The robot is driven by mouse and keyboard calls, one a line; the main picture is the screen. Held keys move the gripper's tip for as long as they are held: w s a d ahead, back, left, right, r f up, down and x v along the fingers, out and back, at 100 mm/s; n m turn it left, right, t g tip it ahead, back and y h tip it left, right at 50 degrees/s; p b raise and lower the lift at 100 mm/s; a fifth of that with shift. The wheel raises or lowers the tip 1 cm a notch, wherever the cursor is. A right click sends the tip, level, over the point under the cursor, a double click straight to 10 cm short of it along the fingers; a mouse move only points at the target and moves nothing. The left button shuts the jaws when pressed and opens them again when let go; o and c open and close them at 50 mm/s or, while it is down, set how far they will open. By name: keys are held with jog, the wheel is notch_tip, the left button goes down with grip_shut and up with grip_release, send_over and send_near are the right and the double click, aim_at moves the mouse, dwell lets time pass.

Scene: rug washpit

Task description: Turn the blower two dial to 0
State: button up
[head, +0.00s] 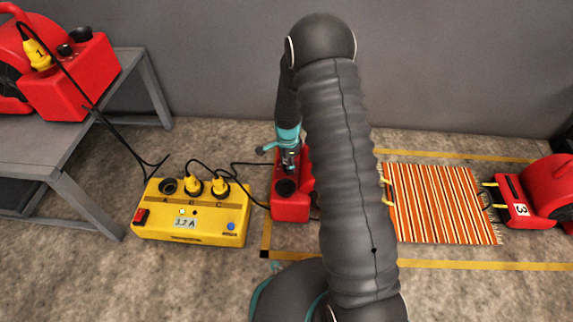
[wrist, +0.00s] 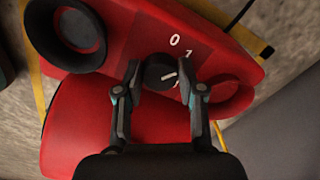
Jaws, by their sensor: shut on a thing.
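A red blower (head: 290,207) stands on the floor at mid-picture, partly hidden behind my arm; I see no number on it. In the wrist view, its black dial (wrist: 158,71) sits on a red panel (wrist: 215,62) printed with 0 and 1. Another mark may be hidden behind the right finger. The dial's white pointer aims right and slightly up, below the 1 and away from the 0. My gripper (wrist: 160,84) has one finger on each side of the dial and is shut on it. In the head view, my gripper (head: 288,158) is over the blower.
A grey table (head: 90,150) holds another red blower (head: 75,80). A striped rug (head: 440,205) and blower 3 (head: 545,195) lie right.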

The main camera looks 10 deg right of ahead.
jog(key=n, duration=0.3)
jog(key=shift+w+d+n, duration=0.1)
jog(key=shift+n, duration=2.1)
jog(key=o, duration=0.9)
notch_tip(320, 180, up, 12)
jog(key=shift+r, duration=0.1)
jog(key=shift+n, duration=0.3)
